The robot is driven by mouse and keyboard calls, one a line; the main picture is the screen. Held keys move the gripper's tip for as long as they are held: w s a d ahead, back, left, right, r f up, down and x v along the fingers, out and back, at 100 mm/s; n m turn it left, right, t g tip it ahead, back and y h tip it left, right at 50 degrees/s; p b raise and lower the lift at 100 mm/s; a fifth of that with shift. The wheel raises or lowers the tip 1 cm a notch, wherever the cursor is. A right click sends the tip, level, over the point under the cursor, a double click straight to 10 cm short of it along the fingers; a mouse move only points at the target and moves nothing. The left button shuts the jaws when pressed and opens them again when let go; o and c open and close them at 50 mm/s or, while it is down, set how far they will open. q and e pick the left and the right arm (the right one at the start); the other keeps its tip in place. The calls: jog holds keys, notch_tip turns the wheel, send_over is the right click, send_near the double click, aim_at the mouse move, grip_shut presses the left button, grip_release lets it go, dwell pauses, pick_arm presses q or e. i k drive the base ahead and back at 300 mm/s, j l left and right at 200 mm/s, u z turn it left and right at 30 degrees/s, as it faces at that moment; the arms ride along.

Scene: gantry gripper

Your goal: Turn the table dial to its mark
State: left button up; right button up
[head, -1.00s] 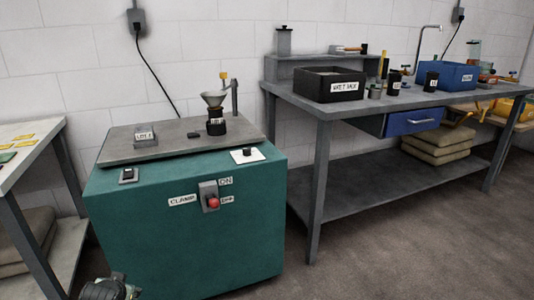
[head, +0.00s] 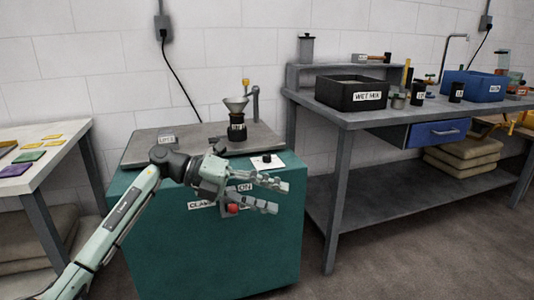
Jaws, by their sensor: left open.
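The table dial appears to be the small black knob (head: 267,158) on a white plate (head: 274,163) at the right front of the teal cabinet's top (head: 205,143). Its pointer and mark are too small to read. My left gripper (head: 281,196) is open and empty, its fingers pointing right. In the picture it lies just below the dial, in front of the cabinet's front face, apart from the knob. It partly covers the clamp switch with its red button (head: 233,209) and the ON and CLAMP labels. My right gripper is not in view.
A funnel on a black holder (head: 237,128) and a labelled block (head: 168,141) stand on the cabinet top. A grey workbench (head: 342,121) with a black bin (head: 353,104) and blue bin (head: 470,86) is on the right. A white table (head: 60,150) is on the left.

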aim_at(266, 158)
jog(key=i, duration=1.5)
